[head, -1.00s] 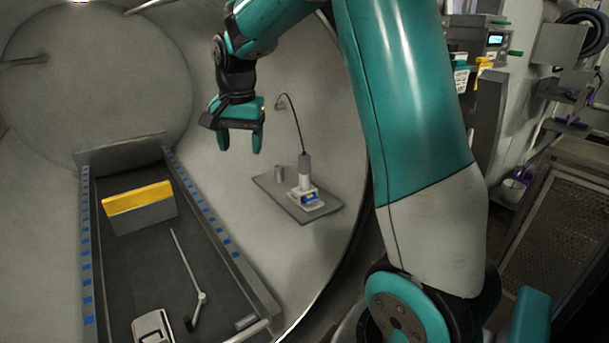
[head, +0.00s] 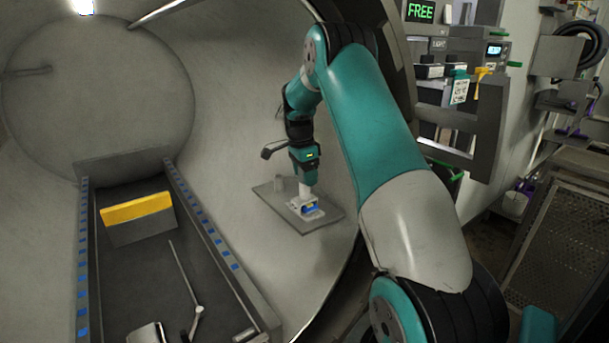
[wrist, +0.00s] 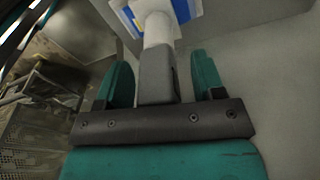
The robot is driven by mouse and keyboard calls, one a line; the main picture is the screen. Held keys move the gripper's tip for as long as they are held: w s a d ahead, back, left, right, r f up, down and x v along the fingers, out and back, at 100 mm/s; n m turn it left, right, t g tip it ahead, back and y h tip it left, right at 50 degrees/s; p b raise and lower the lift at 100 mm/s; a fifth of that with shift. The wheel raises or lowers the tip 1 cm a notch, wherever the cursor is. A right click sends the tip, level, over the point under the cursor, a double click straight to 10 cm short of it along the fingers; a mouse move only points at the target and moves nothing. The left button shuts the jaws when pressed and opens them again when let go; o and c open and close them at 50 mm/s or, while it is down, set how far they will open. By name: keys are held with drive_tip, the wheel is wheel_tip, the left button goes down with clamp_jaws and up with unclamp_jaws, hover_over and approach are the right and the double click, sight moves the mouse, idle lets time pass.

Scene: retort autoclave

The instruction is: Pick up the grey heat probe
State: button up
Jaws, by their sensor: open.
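The grey heat probe (wrist: 157,75) shows in the wrist view as a grey body with a pale shaft, pointing away from me between my gripper's fingers. My gripper (wrist: 161,68) is open, with one teal finger on each side of the probe and a gap visible on both sides. In the head view my gripper (head: 306,172) is above the small shelf, and it hides the grey body. Only the pale lower shaft of the probe (head: 306,190) shows there, standing in a white and blue holder (head: 308,208).
To the left is a long tray (head: 200,235) with blue marks and a yellow-topped block (head: 137,208). The chamber rim curves close to my arm.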

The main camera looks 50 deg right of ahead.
drive_tip(key=c, duration=1)
drive_tip(key=shift+r, duration=0.45)
wheel_tip(320, 180, up, 6)
drive_tip(key=shift+a+r, duration=0.15)
drive_tip(key=w+a+b, duration=0.1)
drive_tip(key=a, duration=0.4)
drive_tip(key=w+a+b, duration=0.1)
drive_tip(key=a, duration=0.5)
drive_tip(key=w+a+b, duration=0.1)
drive_tip(key=w+a, duration=0.1)
drive_tip(key=a, duration=0.4)
drive_tip(key=shift+w+a, duration=0.1)
drive_tip(key=shift+a, duration=0.05)
wheel_tip(320, 180, up, 7)
drive_tip(key=p, duration=0.5)
drive_tip(key=shift+p, duration=0.3)
